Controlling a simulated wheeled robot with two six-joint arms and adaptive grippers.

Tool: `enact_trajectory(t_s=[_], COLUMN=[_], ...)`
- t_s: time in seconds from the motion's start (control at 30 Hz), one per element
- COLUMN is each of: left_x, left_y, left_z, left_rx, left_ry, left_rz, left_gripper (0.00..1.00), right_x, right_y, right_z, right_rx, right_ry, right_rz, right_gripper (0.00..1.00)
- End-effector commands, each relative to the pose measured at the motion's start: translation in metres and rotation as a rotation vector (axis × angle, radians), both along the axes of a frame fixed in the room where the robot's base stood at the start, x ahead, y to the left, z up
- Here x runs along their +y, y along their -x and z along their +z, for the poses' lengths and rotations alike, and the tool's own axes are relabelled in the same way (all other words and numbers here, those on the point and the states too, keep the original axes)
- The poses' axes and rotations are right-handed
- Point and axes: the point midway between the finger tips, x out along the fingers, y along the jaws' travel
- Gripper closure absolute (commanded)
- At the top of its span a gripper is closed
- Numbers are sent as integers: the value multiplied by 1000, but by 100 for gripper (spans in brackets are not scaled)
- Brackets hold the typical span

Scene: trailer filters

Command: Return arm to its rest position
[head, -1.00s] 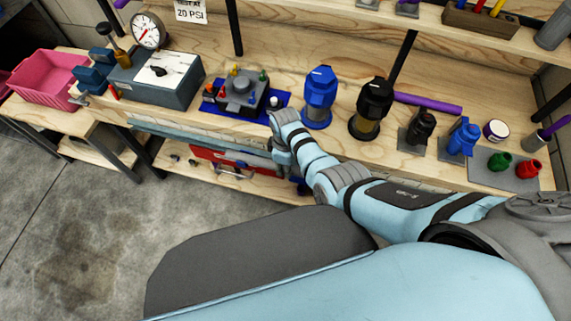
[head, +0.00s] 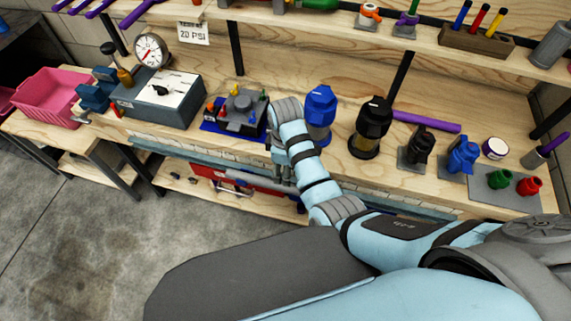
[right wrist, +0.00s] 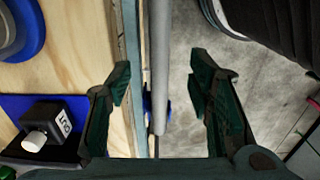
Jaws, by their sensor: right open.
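My right arm (head: 319,192) comes in from the right and reaches along the front edge of the workbench. My right gripper (head: 284,178) hangs at that edge, partly hidden by its own wrist. In the right wrist view my right gripper (right wrist: 163,85) has its two dark green fingers well apart with nothing between them. A grey bar (right wrist: 160,60) and the floor show beyond the fingers. A blue filter unit (head: 320,106) stands just behind my wrist, partly covered by it. My left gripper is not in view.
A dark fixture (head: 238,108) on a blue mat stands left of my wrist. A black filter (head: 371,128) and small fittings stand right. A grey box (head: 158,98), gauge (head: 150,50) and pink bin (head: 48,94) are farther left. The concrete floor (head: 80,235) in front is clear.

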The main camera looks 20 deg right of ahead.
Motion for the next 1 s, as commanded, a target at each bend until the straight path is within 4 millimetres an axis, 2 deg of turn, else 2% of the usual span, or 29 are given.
enact_trajectory(t_s=[0.1, 0.2, 0.77, 0.87, 1.0], left_x=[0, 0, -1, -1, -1], left_y=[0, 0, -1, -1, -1], left_z=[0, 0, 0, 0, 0], left_rx=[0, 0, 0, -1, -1], left_ry=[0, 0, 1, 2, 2], left_rz=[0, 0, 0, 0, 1], left_gripper=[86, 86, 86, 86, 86], right_x=[0, 0, -2, -19, -60], right_y=[0, 0, 2, 22, 74], right_z=[18, 23, 20, 2, -25], right_rx=[-1, 0, -2, -22, -96], right_ry=[0, 0, 1, 1, 8], right_rz=[1, 1, -13, -122, -385], right_gripper=[53, 53, 53, 53, 53])
